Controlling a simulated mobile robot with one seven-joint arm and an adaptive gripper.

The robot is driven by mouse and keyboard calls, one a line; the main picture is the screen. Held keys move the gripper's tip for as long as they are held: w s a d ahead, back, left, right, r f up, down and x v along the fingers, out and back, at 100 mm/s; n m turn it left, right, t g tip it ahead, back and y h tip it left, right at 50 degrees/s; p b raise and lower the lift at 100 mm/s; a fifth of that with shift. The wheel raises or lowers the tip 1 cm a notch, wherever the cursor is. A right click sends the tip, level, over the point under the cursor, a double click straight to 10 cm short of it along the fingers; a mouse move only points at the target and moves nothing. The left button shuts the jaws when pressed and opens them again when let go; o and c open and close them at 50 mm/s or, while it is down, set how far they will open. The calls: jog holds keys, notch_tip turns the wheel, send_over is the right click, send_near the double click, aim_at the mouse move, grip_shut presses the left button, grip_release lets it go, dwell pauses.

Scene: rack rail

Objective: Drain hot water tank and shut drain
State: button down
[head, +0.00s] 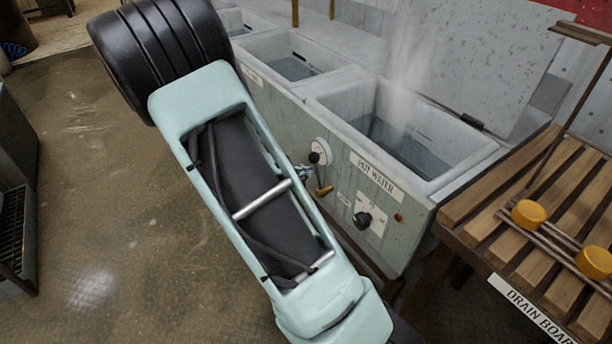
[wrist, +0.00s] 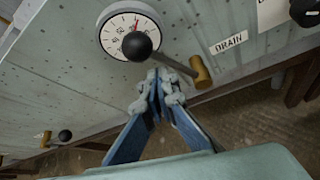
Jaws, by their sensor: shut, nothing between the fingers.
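The hot water tank (head: 345,115) stands at the right of the head view, with water inside and steam rising. In the wrist view, a black ball knob (wrist: 138,46) overlaps the lower part of a round dial (wrist: 128,32). A rod runs from the knob to a brass fitting (wrist: 201,72) below the DRAIN label (wrist: 229,41). The brass fitting also shows in the head view (head: 324,190). My gripper (wrist: 158,84) is shut and empty, its tips just below the rod and knob. I cannot tell whether they touch the rod. My arm covers part of the tank front.
A control knob (head: 362,219) and a red light (head: 398,217) are on the tank front. A slatted drain board (head: 480,205) with yellow-ended rods stands to the right. Another basin (head: 290,68) adjoins the tank. The floor (head: 95,200) at left is clear.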

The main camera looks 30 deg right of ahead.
jog(key=shift+s+d+r, duration=0.1)
jog(key=shift+s+r, duration=0.3)
jog(key=shift+s, duration=0.55)
jog(key=s+a+p, duration=0.1)
jog(key=a+p, duration=0.2)
jog(key=a, duration=0.6)
jog(key=shift+s+a+r, duration=0.15)
jog(key=shift+s+a, duration=0.05)
jog(key=shift+s, duration=0.2)
